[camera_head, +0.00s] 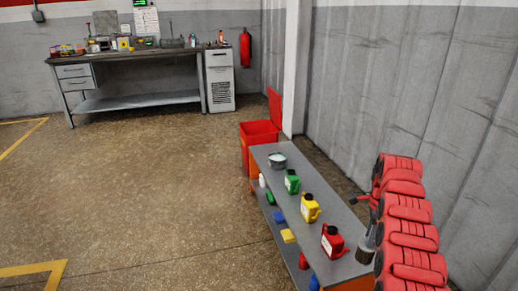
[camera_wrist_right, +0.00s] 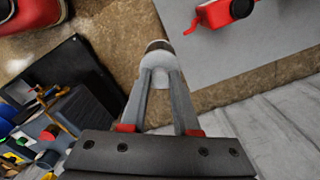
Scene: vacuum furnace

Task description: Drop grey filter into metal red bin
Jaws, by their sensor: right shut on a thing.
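The metal red bin (camera_head: 258,128) stands on the floor beyond the far end of the grey bench, with its lid (camera_head: 274,107) raised. My right gripper (camera_head: 367,243) is over the right edge of the bench, near its front end, well away from the bin. In the right wrist view its fingers (camera_wrist_right: 158,72) meet around a small greyish round piece (camera_wrist_right: 158,46). This looks like the grey filter, though the fingers hide most of it. My left gripper is not in view.
A wall rises at the right. Open floor lies left, before a workbench (camera_head: 125,57).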

